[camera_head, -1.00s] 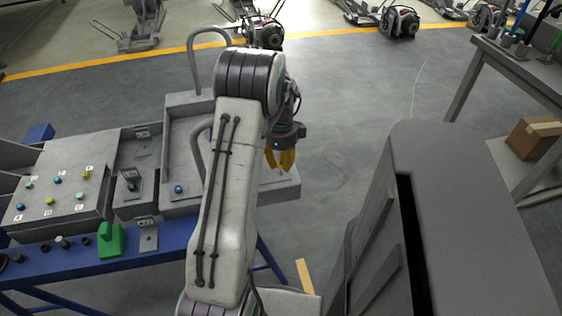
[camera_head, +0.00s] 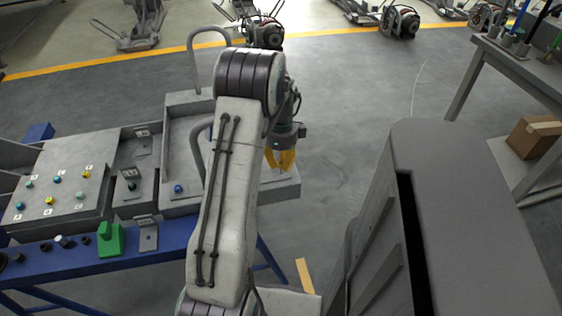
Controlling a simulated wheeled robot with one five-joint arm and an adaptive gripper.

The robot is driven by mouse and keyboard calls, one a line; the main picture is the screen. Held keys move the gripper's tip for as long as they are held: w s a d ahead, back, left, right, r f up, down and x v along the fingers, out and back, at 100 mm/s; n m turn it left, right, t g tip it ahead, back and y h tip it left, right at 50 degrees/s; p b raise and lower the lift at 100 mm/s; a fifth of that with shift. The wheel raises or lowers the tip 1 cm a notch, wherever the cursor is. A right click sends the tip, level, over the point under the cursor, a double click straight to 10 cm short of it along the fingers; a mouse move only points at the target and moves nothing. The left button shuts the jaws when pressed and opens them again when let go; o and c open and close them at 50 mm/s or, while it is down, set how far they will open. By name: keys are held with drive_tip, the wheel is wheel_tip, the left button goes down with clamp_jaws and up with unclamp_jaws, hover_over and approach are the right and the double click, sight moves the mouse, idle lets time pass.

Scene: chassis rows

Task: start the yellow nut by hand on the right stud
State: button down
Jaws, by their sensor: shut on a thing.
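My gripper (camera_head: 281,168) has yellow fingers and points down over the right end of the grey chassis tray (camera_head: 228,196). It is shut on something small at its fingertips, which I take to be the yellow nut. The fingers hide it and share its colour. The right stud is not clear under the fingertips, so I cannot tell whether the nut touches it. A blue nut (camera_head: 178,188) sits on the tray floor left of my arm. My arm hides the middle of the tray.
A panel (camera_head: 64,187) with several coloured nuts, two of them yellow, lies at the left. A green block (camera_head: 110,240) stands on the blue bench (camera_head: 172,241). A large grey cabinet (camera_head: 470,200) stands at the right. A cardboard box (camera_head: 535,136) sits under a table.

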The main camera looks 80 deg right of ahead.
drive_tip(key=shift+f+b, duration=0.7)
drive_tip(key=shift+f, duration=0.35)
idle(0.6)
idle(0.4)
drive_tip(key=m, duration=0.3)
drive_tip(key=shift+m, duration=1.1)
drive_tip(key=shift+m, duration=1.1)
drive_tip(key=m, duration=0.3)
